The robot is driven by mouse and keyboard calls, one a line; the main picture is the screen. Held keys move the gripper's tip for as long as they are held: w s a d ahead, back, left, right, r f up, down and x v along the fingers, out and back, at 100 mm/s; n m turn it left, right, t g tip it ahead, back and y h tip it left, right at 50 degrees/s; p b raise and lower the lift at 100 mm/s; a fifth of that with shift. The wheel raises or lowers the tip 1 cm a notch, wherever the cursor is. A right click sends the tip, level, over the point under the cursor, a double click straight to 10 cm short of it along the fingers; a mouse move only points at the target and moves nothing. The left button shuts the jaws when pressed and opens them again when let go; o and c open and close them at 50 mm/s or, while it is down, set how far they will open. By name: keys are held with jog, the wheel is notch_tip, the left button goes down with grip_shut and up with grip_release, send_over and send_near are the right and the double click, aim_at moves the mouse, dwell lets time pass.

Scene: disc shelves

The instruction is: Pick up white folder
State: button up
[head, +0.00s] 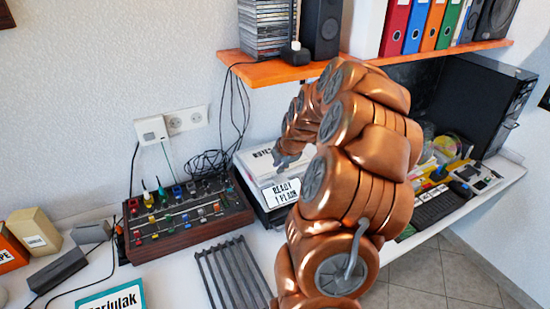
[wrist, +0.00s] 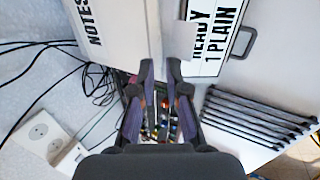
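A white folder (wrist: 110,25) with "NOTES" on its spine lies at the top left of the wrist view. In the head view it (head: 252,157) rests on the desk, partly hidden by my arm. My gripper (wrist: 161,68) shows its two dark fingers apart, with a narrow gap between the tips. The tips are at the folder's near right end; I cannot tell whether they touch it. Another white folder (head: 367,25) stands on the orange shelf beside the red one.
A "READY 1 PLAIN" sign (head: 283,192) is beside the NOTES folder. A control box with knobs (head: 185,217) and a grey rack (head: 232,274) stand nearby. Cables (head: 215,160) run along the wall. The orange shelf (head: 270,72) overhangs the desk. A black computer case (head: 475,105) stands right.

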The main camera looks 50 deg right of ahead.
aim_at(276, 179)
jog(key=shift+p+x, duration=1.1)
jog(key=shift+x, duration=1.2)
grip_shut()
